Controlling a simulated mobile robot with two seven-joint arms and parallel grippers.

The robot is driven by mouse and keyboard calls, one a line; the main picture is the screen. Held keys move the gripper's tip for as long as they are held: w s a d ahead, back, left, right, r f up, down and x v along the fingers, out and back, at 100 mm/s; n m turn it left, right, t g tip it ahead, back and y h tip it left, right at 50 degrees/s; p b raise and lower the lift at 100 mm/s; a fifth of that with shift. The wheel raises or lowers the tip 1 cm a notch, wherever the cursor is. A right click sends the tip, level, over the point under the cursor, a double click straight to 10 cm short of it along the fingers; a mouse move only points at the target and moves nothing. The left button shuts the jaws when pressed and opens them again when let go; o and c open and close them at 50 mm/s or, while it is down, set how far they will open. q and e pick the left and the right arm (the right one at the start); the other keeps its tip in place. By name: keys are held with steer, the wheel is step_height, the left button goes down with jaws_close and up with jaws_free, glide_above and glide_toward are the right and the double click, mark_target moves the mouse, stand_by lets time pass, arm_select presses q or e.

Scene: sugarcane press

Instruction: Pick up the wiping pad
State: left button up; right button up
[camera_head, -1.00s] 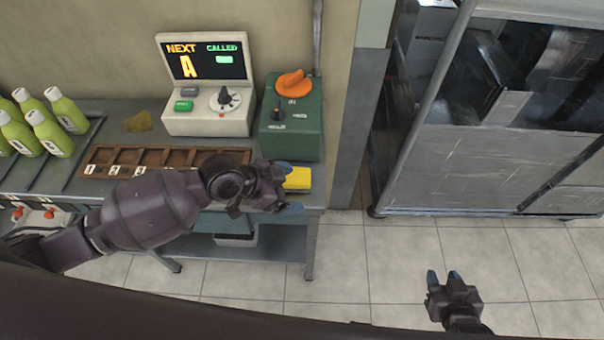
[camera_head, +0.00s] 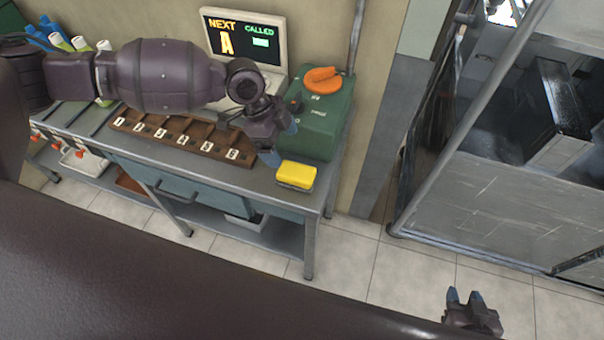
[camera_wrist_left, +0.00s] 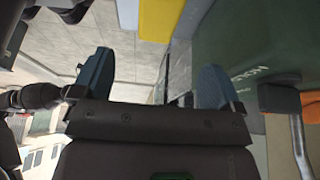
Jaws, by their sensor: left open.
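The yellow wiping pad (camera_head: 297,174) lies on the right end of the counter (camera_head: 240,178), in front of the green box. It also shows at the top of the left wrist view (camera_wrist_left: 160,18), beyond the fingertips and cut off by the frame edge. My left gripper (camera_head: 281,142) is open and empty, above the counter just behind and left of the pad, close to the green box. Its two blue-grey fingers show spread apart in the left wrist view (camera_wrist_left: 155,80). My right gripper (camera_head: 463,297) is open and empty over the floor at lower right.
The green box (camera_head: 320,115) with an orange knob stands behind the pad. A numbered wooden tray (camera_head: 190,135) lies left of it. A display console (camera_head: 245,45) stands at the back. A metal-framed cabinet (camera_head: 490,190) stands at right, with tiled floor in front.

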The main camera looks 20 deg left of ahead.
mark_target(294, 170)
arm_select(q)
steer(key=shift+d+f, duration=0.2)
steer(key=shift+f, duration=0.35)
steer(key=x, duration=0.3)
steer(key=shift+f, duration=0.25)
steer(key=shift+x, duration=3.05)
steer(key=shift+s+a, duration=0.1)
steer(key=shift+s, duration=0.05)
arm_select(e)
steer(key=shift+a+f, duration=0.15)
steer(key=shift+f, duration=0.15)
steer(key=shift+s, duration=0.1)
